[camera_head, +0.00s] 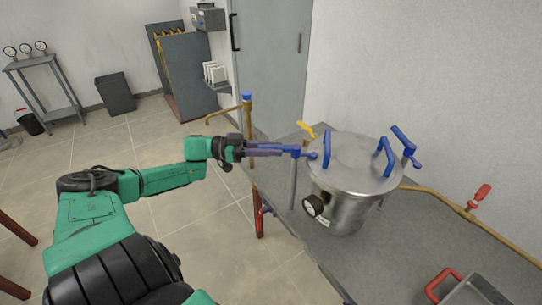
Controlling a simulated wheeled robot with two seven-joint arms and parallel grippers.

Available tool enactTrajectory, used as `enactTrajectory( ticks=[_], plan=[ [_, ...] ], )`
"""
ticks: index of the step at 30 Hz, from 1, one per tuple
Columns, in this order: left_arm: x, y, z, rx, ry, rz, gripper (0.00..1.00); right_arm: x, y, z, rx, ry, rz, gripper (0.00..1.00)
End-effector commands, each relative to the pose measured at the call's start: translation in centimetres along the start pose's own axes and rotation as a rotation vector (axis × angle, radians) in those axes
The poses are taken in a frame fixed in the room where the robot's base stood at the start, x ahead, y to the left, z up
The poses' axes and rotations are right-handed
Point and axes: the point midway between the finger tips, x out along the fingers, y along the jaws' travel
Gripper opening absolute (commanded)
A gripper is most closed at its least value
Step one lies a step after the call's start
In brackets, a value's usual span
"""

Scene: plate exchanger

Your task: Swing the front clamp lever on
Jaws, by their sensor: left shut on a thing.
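A steel vessel (345,207) with a round flat lid (352,160) stands on the grey bench. My left gripper (294,151) reaches in from the left at lid height. Its purplish fingers are shut on a blue clamp lever (309,155) at the lid's left edge. Most of the lever's grip is hidden between the fingers. An upright blue bar (327,148) stands at the left of the lid, and a blue handle (386,156) stands at its right. Another blue lever (404,140) sticks up tilted at the back right rim. My right gripper is not in view.
A pressure gauge (313,205) juts from the vessel's front left. A brass pipe with a red-handled valve (480,194) runs along the wall at right. A yellow handle (305,129) is behind the vessel. A red-handled tray (472,291) lies at the bench front right.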

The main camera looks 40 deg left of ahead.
Motion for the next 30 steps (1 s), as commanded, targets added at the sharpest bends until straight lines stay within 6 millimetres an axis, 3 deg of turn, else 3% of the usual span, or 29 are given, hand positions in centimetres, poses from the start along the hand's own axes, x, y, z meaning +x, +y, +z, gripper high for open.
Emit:
enactTrajectory(
  ticks=[11,12,14,15,25,30],
  plan=[
    [0.1,0.2,0.0,-0.002,-0.002,0.011,0.00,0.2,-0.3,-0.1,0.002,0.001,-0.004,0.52],
    [0.1,0.2,0.0,-0.002,-0.001,0.011,0.30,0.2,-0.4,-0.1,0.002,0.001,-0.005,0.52],
    [0.1,0.2,0.0,-0.002,-0.001,0.011,0.53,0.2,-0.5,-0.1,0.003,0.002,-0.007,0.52],
    [0.1,0.1,0.0,-0.002,-0.001,0.010,0.56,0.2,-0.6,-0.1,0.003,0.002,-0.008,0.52],
    [-0.2,0.1,0.0,-0.001,-0.001,0.008,0.56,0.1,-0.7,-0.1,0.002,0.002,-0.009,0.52],
    [-2.6,0.0,-0.1,-0.004,-0.004,0.006,0.56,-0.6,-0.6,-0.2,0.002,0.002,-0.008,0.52]
  ],
)
